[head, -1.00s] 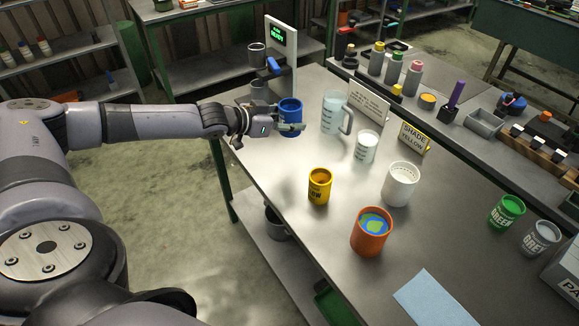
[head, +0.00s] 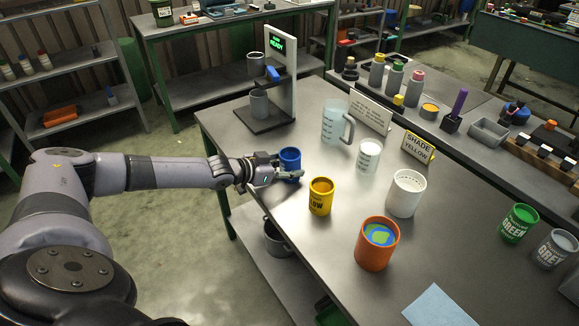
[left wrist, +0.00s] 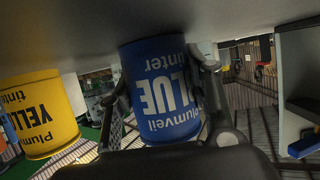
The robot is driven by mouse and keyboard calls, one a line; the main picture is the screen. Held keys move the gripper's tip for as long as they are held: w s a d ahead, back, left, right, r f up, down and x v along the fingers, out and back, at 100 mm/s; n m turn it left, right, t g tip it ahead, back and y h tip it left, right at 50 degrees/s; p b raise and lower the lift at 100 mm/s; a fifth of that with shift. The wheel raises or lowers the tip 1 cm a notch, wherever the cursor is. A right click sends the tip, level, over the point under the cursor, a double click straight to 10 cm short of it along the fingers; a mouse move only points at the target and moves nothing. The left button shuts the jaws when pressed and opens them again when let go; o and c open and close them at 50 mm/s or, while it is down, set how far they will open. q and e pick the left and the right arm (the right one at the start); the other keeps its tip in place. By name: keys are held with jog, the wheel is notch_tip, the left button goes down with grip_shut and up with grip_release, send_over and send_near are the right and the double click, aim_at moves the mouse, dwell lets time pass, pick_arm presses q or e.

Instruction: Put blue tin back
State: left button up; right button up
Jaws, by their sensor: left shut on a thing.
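The blue tin (head: 290,159) is at the left edge of the table, between the fingers of my left gripper (head: 290,172). In the left wrist view the blue tin (left wrist: 162,90) fills the middle, its lettering upside down, with a gripper finger on each side. My left gripper is shut on it. The tin looks upright, at or very near the tabletop; I cannot tell whether it touches. My right gripper is not in view.
A yellow tin (head: 320,198) stands just right of the blue tin. An orange pot (head: 376,246), a white container (head: 405,194) and a clear jug (head: 334,125) stand farther right. The dispenser stand (head: 283,85) is behind. The table's left edge is close.

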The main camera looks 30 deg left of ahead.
pick_arm(q)
jog(key=o, duration=1.3)
jog(key=shift+f, duration=0.1)
jog(key=shift+o, duration=0.2)
jog(key=b+v, duration=0.1)
jog(key=v, duration=1.1)
